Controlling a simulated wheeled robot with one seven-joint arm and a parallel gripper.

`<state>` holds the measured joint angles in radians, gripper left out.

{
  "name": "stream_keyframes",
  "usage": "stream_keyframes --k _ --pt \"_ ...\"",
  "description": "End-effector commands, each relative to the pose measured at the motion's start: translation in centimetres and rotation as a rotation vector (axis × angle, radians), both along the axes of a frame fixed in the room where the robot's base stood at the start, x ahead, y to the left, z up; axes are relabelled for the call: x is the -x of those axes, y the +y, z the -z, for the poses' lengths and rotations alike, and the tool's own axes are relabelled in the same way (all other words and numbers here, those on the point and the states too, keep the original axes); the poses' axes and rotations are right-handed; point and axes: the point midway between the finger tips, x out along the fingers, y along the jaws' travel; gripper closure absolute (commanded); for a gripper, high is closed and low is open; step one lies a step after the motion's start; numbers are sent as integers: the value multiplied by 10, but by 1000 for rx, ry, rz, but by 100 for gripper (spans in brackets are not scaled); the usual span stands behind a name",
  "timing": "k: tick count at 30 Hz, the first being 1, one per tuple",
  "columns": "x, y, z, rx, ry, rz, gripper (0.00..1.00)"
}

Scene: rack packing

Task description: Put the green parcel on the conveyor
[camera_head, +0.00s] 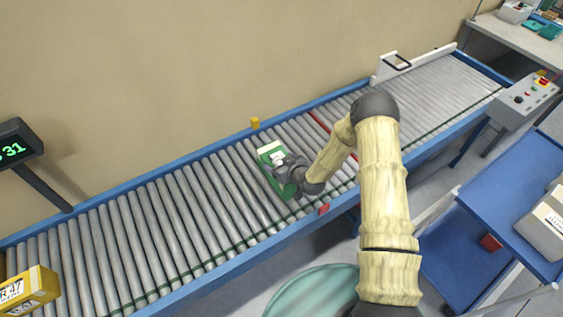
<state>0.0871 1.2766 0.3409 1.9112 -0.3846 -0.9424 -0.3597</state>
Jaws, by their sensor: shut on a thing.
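The green parcel (268,154) has a white label on its top and is over the middle of the roller conveyor (150,235), between its blue side rails. My gripper (284,171) is shut on the parcel from the right side, and its dark fingers cover part of it. The parcel looks upright. I cannot tell whether its underside touches the rollers.
A yellow box (35,288) is at the conveyor's lower left end. A display (15,143) stands at the left. A blue cart (510,195) with a grey box (548,222) and a control panel (531,95) are at the right.

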Motion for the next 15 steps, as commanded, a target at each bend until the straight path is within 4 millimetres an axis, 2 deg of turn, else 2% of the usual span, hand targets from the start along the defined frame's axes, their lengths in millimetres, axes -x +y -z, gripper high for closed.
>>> stream_keyframes --k 15 --pt "-1 -3 45 -2 -2 6 63"
